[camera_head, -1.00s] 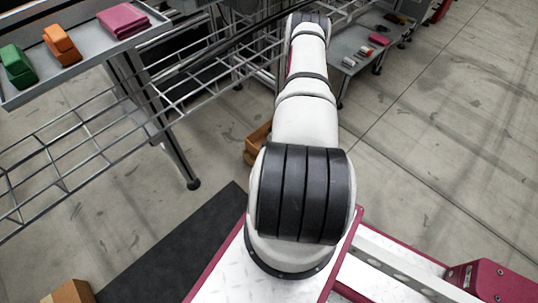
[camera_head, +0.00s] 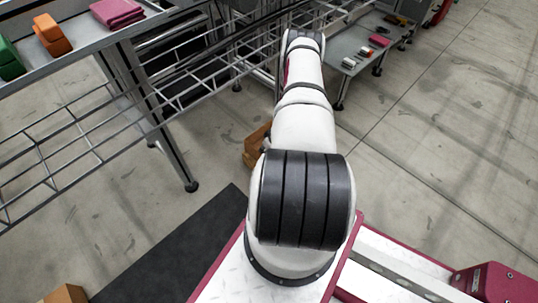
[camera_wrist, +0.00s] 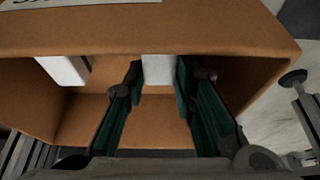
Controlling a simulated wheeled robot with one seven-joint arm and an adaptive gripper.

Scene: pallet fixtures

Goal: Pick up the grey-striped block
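My gripper (camera_wrist: 160,74) shows in the wrist view with its two dark green fingers spread apart and reaching into an open cardboard box (camera_wrist: 160,30). A pale block (camera_wrist: 159,69) shows between the fingertips, with its upper part cut off by the box's edge. Its sides are very close to both fingers, and I cannot tell whether they touch. No grey stripes can be made out on it. A second pale block (camera_wrist: 64,70) is at the left inside the box. In the head view my own arm hides the gripper.
A grey table (camera_head: 75,52) at the left holds green (camera_head: 9,62), orange (camera_head: 51,34) and magenta (camera_head: 117,12) items, above a wire rack. A low table (camera_head: 350,68) with small items stands at the back. Open floor (camera_head: 460,130) is at the right.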

